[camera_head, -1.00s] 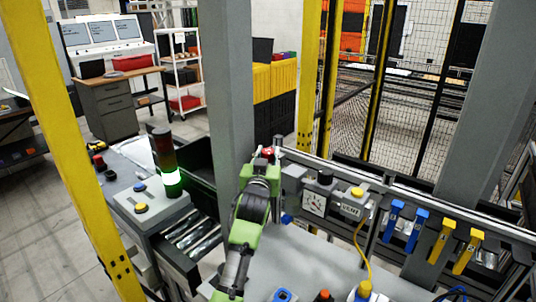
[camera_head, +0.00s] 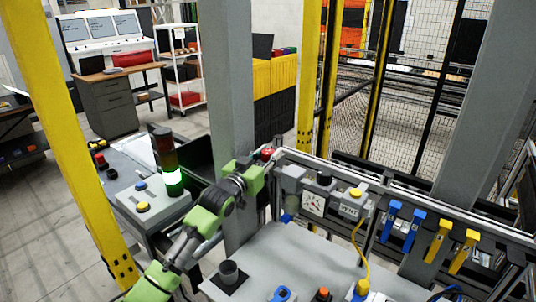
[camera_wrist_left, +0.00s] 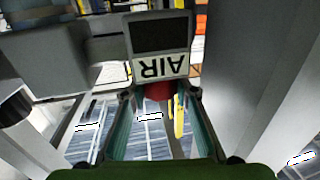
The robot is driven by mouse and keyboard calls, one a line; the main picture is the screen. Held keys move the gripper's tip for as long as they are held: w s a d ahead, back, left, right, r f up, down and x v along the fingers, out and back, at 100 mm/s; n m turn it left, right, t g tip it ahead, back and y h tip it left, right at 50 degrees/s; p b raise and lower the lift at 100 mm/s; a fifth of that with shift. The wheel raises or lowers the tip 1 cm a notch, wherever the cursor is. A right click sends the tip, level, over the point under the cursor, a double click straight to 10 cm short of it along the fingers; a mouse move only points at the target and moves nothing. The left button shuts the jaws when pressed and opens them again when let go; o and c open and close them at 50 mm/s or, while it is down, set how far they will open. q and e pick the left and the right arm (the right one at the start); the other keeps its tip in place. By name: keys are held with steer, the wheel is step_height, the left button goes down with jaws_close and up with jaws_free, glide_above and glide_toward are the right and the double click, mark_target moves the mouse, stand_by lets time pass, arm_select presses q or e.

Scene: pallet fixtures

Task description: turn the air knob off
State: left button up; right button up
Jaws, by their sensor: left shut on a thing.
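The red air knob (camera_head: 267,153) sits at the left end of the rail, beside the grey post. In the left wrist view the red knob (camera_wrist_left: 158,91) shows just below a box with an AIR label (camera_wrist_left: 160,68), which appears upside down. My left gripper (camera_head: 262,161) is at the knob, its fingers on either side of it. In the left wrist view my left gripper (camera_wrist_left: 157,95) is shut on the knob, which is partly hidden under the label box. My right gripper is not in view.
A gauge (camera_head: 313,204) and a VENT box with a yellow button (camera_head: 356,193) are along the rail to the right. Blue handles (camera_head: 391,220) and yellow handles (camera_head: 438,242) hang further right. A dark cup (camera_head: 229,271) stands on the grey table (camera_head: 290,252) below.

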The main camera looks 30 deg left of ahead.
arm_select(q)
steer(key=shift+m+h+b, duration=0.9)
steer(key=shift+h, duration=0.5)
steer(key=o, duration=1.1)
steer(key=shift+s+f, duration=0.1)
steer(key=shift+s, duration=0.5)
steer(key=s, duration=0.7)
steer(key=s+a, duration=0.1)
steer(key=s, duration=0.2)
steer(key=shift+s, duration=0.35)
